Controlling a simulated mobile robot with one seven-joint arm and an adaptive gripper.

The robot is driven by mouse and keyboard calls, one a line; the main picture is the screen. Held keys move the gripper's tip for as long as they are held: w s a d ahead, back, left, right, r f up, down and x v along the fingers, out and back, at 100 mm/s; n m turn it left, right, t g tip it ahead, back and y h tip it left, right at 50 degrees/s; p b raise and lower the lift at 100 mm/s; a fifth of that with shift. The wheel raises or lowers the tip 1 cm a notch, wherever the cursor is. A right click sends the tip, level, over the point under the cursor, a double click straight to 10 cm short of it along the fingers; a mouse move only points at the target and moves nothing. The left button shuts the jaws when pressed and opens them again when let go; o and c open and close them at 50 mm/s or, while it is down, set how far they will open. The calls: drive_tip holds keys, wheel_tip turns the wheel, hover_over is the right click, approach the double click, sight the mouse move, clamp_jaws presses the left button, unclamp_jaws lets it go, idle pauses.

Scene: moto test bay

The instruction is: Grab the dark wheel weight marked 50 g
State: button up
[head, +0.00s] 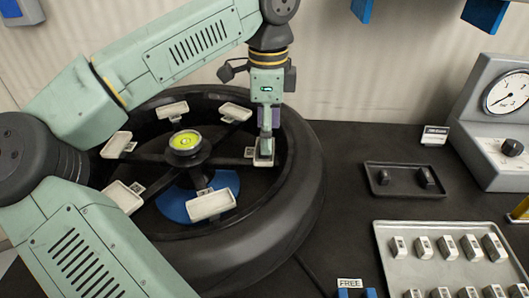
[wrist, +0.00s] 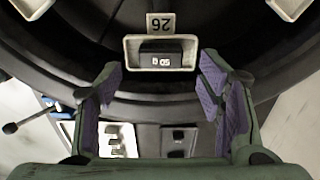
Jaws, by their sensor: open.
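A dark block-shaped wheel weight (wrist: 161,51) lies in a small pale tray (wrist: 133,63) on the wheel. Its light marking looks like 50 g, small and turned in the wrist view. The tag (wrist: 159,23) behind the tray seems to read 26, upside down. My gripper (wrist: 162,76) is open and empty, with its purple-padded fingers apart on either side of the tray's near edge. In the head view my gripper (head: 266,147) points down over that tray (head: 262,163), at the right of the wheel, and largely hides what lies in it.
The black wheel (head: 300,200) carries several other pale trays around a hub with a yellow-green disc (head: 186,141). To the right, a dark tray (head: 405,192) holds two dark weights, and a metal tray (head: 380,245) holds several pale weights. A gauge box (head: 480,120) stands behind.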

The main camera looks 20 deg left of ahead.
wheel_tip(320, 180, down, 2)
drive_tip(key=shift+f+b, duration=0.1)
drive_tip(key=shift+b, duration=0.2)
drive_tip(key=shift+c, duration=0.4)
drive_tip(key=c, duration=1.2)
drive_tip(key=shift+o, duration=0.2)
drive_tip(key=shift+r, duration=0.2)
